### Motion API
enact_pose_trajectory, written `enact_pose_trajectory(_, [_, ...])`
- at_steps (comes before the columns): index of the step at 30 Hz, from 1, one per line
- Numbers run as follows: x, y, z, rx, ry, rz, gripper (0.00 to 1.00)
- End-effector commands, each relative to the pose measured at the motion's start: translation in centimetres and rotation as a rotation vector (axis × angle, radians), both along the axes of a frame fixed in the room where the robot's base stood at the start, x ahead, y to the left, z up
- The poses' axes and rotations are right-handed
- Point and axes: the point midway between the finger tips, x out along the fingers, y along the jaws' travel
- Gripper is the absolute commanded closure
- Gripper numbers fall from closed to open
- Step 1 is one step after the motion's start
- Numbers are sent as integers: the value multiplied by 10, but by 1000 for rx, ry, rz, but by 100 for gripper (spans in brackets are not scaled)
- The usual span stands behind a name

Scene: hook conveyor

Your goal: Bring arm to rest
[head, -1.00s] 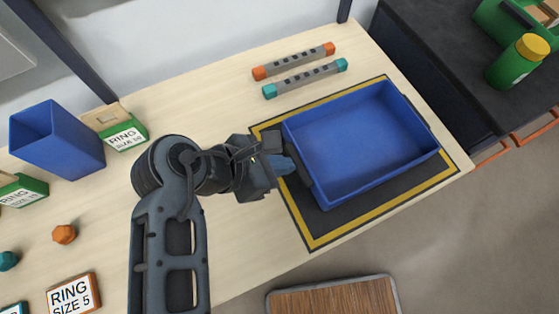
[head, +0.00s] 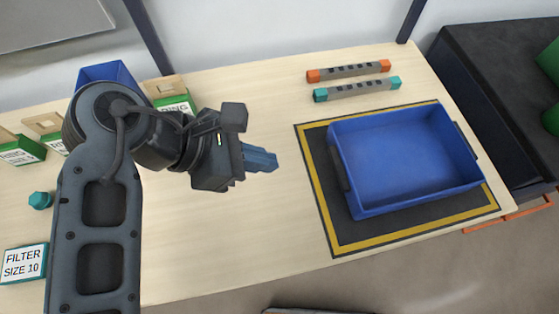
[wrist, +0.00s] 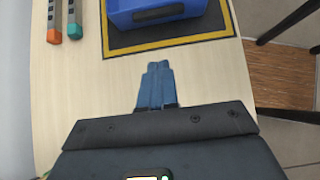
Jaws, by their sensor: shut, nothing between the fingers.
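My gripper (head: 262,160) is shut and empty, held above the wooden table (head: 230,245) to the left of the blue tray. Its blue fingertips also show close together in the wrist view (wrist: 157,85). The blue tray (head: 405,200) is empty and stands on a black mat with a yellow border (head: 345,243). My gripper is apart from the tray. My arm comes in from the lower left in the head view and partly hides the blue bin (head: 105,73).
Two grey bars, one with orange ends (head: 348,71) and one with teal ends (head: 357,89), lie behind the tray. Labelled boxes, including FILTER SIZE 10 (head: 23,264), and a teal piece (head: 40,200) are at left. The table's middle is clear. A dark counter (head: 500,90) stands at right.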

Motion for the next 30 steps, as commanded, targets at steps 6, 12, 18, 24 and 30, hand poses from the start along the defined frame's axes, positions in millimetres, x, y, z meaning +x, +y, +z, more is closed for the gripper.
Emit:
enact_pose_trajectory(6, [-2,5,6,0,1,-1,100])
enact_pose_trajectory(12, [1,3,6,-1,-8,-4,100])
enact_pose_trajectory(18, [55,-45,11,1,-207,-56,100])
enact_pose_trajectory(24, [136,-134,35,12,-584,-92,100])
enact_pose_trajectory(30, [183,-212,63,41,-909,-46,100])
